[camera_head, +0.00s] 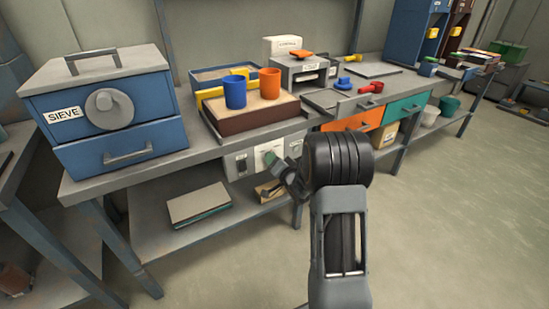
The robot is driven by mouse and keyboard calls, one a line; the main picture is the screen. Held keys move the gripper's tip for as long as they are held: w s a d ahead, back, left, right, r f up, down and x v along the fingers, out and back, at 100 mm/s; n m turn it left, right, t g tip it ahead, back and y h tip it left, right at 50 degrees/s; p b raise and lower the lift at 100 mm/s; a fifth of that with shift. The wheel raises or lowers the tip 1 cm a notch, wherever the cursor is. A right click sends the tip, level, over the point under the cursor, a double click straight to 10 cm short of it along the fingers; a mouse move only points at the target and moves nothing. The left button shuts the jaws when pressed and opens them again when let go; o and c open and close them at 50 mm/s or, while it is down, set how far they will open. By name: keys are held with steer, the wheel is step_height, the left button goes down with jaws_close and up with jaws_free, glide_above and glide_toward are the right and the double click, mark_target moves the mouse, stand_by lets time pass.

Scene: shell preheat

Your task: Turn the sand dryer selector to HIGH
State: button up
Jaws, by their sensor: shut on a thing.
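The sand dryer control panel (254,163) is a pale grey box under the front edge of the bench. Its selector (268,156) is a small knob near the panel's middle. My gripper (274,161) reaches in from the right and is shut on the selector. The selector's pointer and the label wording are too small to read.
A blue cabinet marked SIEVE (110,112) stands at the bench's left. A blue cup (235,92) and an orange cup (270,83) stand above the panel. A low shelf (155,225) with a flat stack runs below. Floor at right is clear.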

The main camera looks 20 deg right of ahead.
steer(key=m+p, duration=0.3)
steer(key=m, duration=0.2)
steer(key=shift+m+p, duration=0.3)
steer(key=shift+m, duration=0.1)
stand_by(0.5)
steer(key=o, duration=0.9)
steer(key=shift+s+d, duration=0.1)
steer(key=s, duration=0.4)
steer(key=s+d+p, duration=0.1)
steer(key=s, duration=0.4)
steer(key=s+r+p, duration=0.1)
steer(key=s, duration=0.3)
steer(key=shift+s+d, duration=0.25)
